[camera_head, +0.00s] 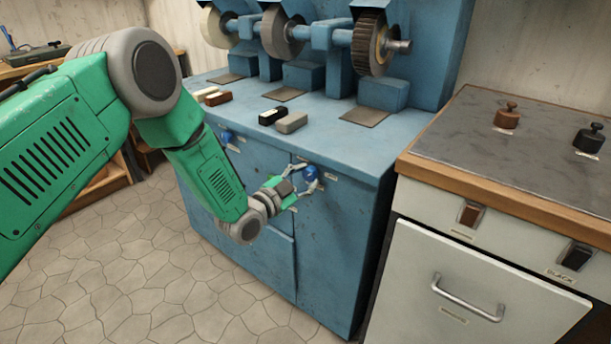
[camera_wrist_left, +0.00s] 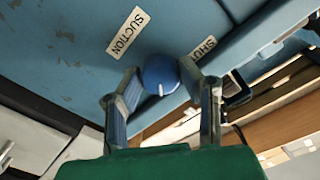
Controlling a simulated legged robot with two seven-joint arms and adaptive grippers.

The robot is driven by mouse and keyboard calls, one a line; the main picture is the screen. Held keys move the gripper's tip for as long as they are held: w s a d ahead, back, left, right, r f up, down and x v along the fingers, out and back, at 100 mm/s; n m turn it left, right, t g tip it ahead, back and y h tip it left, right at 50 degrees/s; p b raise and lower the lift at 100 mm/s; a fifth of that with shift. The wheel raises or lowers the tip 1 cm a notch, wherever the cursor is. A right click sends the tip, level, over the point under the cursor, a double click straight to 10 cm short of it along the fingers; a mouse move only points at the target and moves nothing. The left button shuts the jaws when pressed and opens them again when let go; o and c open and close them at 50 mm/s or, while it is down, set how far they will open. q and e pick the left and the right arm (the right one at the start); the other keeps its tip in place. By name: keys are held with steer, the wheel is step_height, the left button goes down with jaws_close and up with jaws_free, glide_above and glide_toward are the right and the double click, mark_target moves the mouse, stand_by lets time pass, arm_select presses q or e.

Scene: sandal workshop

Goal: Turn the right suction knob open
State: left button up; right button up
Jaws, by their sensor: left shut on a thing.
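The right suction knob (camera_head: 310,173) is a round blue knob on the front of the blue grinding bench. My left gripper (camera_head: 303,182) reaches it from the left with its fingers at the knob. In the left wrist view the knob (camera_wrist_left: 160,72) sits between the two fingertips of my left gripper (camera_wrist_left: 162,84), which is shut on it. A white mark on the knob points toward the bottom of that view. A SUCTION label (camera_wrist_left: 128,33) and a partly hidden label reading SHU (camera_wrist_left: 203,47) flank the knob. My right gripper is not in view.
Another blue knob (camera_head: 227,138) is on the bench front to the left. Blocks, such as a grey one (camera_head: 291,122), lie on the bench top (camera_head: 330,145) below several wheels. A white cabinet (camera_head: 420,270) stands close on the right. The tiled floor in front is clear.

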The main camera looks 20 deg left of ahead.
arm_select(q)
steer(key=m, duration=0.3)
steer(key=shift+s+f+m, duration=0.1)
steer(key=shift+f+m, duration=0.1)
steer(key=shift+m, duration=0.2)
steer(key=m, duration=0.2)
steer(key=shift+m, duration=0.3)
steer(key=m, duration=0.3)
steer(key=shift+b, duration=0.3)
steer(key=shift+d+m+y+b, duration=0.1)
steer(key=shift+m+y+b, duration=0.3)
steer(key=shift+m, duration=1)
steer(key=o, duration=1)
steer(key=shift+c, duration=0.2)
steer(key=shift+o, duration=0.8)
